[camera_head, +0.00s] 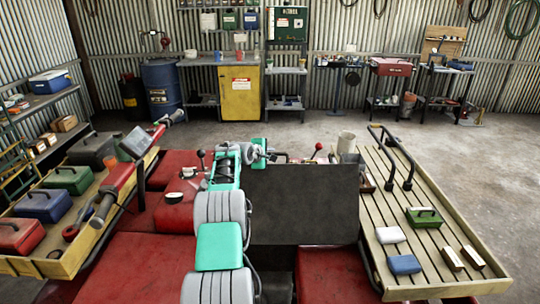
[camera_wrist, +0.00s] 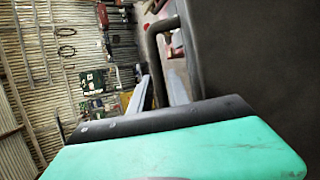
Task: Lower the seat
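The seat (camera_head: 305,203) shows as a dark, flat panel standing upright on the red quad (camera_head: 335,272), right of my arm. In the wrist view a large dark surface on the right, likely the seat (camera_wrist: 268,60), is close to the camera. My gripper (camera_head: 268,155) is at the end of my green and grey arm, near the upper left corner of the panel. I cannot tell whether it touches the panel. A green and black part of my arm fills the bottom of the wrist view.
A slatted wooden rack (camera_head: 440,240) with small boxes and cases lies right of the seat. A wooden tray (camera_head: 85,240) with toolboxes lies left. Levers and handlebars rise around the seat's far side. A dark bent tube (camera_wrist: 154,50) stands beside the dark surface.

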